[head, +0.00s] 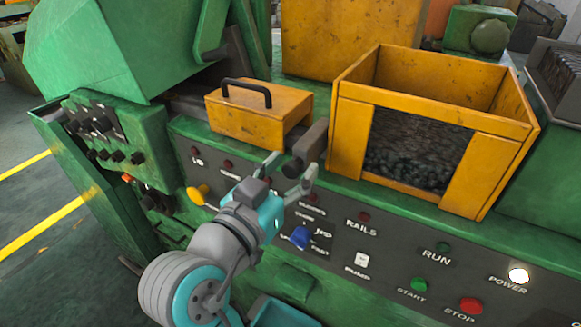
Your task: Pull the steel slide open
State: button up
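The steel slide appears to be the grey block (310,140) with a dark round end, beside the yellow box with the handle. It juts toward me above the green front panel. My gripper (292,165) is open, one finger on each side of the dark end as seen from here. I cannot tell whether the fingers touch it. The back of the slide is hidden between the yellow boxes.
A yellow box (240,117) with a black handle stands left of the slide. An open yellow bin (480,165) of dark small parts stands right. The panel below carries a yellow lever (198,195), a blue knob (300,236), and lit power lamp (518,275).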

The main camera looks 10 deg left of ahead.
jog(key=v, duration=0.7)
jog(key=shift+s, duration=0.25)
jog(key=shift+a, duration=0.1)
jog(key=w+d+f+n+y, duration=0.2)
jog(key=d+f+n, duration=0.2)
jog(key=f, duration=0.4)
jog(key=w+d+f+n+y, duration=0.2)
jog(key=d+f+n, duration=0.1)
jog(key=f, duration=0.5)
jog(key=s+d+f+n+y, duration=0.2)
jog(key=d+f, duration=0.2)
jog(key=f, duration=0.2)
jog(key=s+d+f+n+y, duration=0.1)
jog(key=s+d+f, duration=0.2)
jog(key=f, duration=0.3)
jog(key=s+d+f+m+g, duration=0.1)
jog(key=s+d+f, duration=0.1)
jog(key=s+d, duration=0.35)
jog(key=s+d+f+m+g+y, duration=0.1)
jog(key=s+d+f, duration=0.1)
jog(key=s, duration=0.6)
jog(key=s+d+f+m+g, duration=0.1)
jog(key=s+d+f, duration=0.2)
jog(key=s, duration=0.4)
jog(key=s+d+r+m+h, duration=0.1)
jog(key=s+d+r+m, duration=0.2)
jog(key=s, duration=0.4)
jog(key=shift+s+r+t+h, duration=0.25)
jog(key=shift+s+t+h, duration=0.1)
jog(key=shift+t+h, duration=0.05)
